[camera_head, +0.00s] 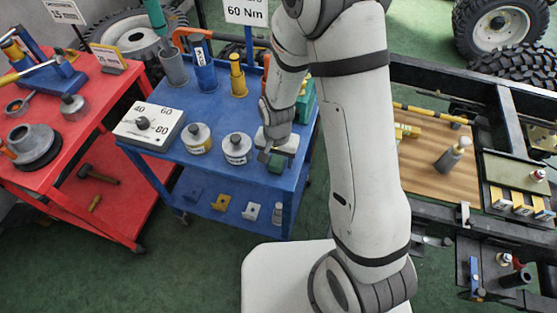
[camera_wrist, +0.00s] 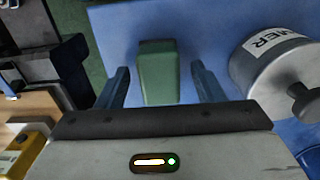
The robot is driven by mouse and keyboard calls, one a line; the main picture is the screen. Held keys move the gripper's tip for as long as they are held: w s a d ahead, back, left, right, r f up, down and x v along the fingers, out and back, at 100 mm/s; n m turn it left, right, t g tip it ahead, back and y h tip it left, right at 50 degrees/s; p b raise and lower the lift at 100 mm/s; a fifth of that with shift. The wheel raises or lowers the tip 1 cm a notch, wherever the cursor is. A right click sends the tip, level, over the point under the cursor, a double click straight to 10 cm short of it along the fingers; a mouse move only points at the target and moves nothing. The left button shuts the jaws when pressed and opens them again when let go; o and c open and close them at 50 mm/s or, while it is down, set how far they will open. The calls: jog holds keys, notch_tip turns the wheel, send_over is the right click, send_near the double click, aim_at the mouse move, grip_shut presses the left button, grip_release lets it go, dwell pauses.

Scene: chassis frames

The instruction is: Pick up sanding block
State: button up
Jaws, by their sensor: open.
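A green block, which I take as the sanding block (camera_wrist: 158,72), lies on the blue cart top (camera_wrist: 205,30) in the wrist view. In the head view the green block (camera_head: 277,163) shows just under my gripper (camera_head: 272,157), near the cart's front right edge. My gripper is open in the wrist view (camera_wrist: 160,85), with one finger on each side of the block and a gap to each. I cannot tell how far above the cart the fingertips are. In the head view my wrist hides part of the area around the block.
A labelled can (camera_wrist: 280,68) stands close to the right finger; in the head view it is the can (camera_head: 236,149) left of my gripper. Another can (camera_head: 196,138) and a dial box (camera_head: 148,126) stand farther left. The red cart (camera_head: 100,105) is at left, a chassis frame (camera_head: 440,215) at right.

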jog(key=shift+f, duration=0.25)
jog(key=shift+c, duration=0.3)
jog(key=c, duration=1)
